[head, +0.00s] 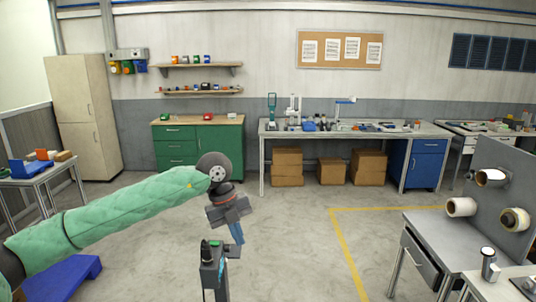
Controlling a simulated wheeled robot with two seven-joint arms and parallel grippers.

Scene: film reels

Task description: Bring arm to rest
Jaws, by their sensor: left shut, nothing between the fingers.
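My left arm (120,212), in a green quilted sleeve, reaches in from the left and ends near the middle of the head view. My left gripper (237,238) hangs below its wrist, fingers pointing down, shut and empty. It is over open floor, well apart from the tables. My right gripper does not show. Reels sit on a grey upright panel (508,180) at the right: a white roll (461,207), a yellowish roll (514,220) and a shiny reel (490,177).
A grey table (440,232) stands below the panel; a nearer table (482,288) holds a small canister (489,262). A long workbench (350,134) and green cabinet (215,145) line the back.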

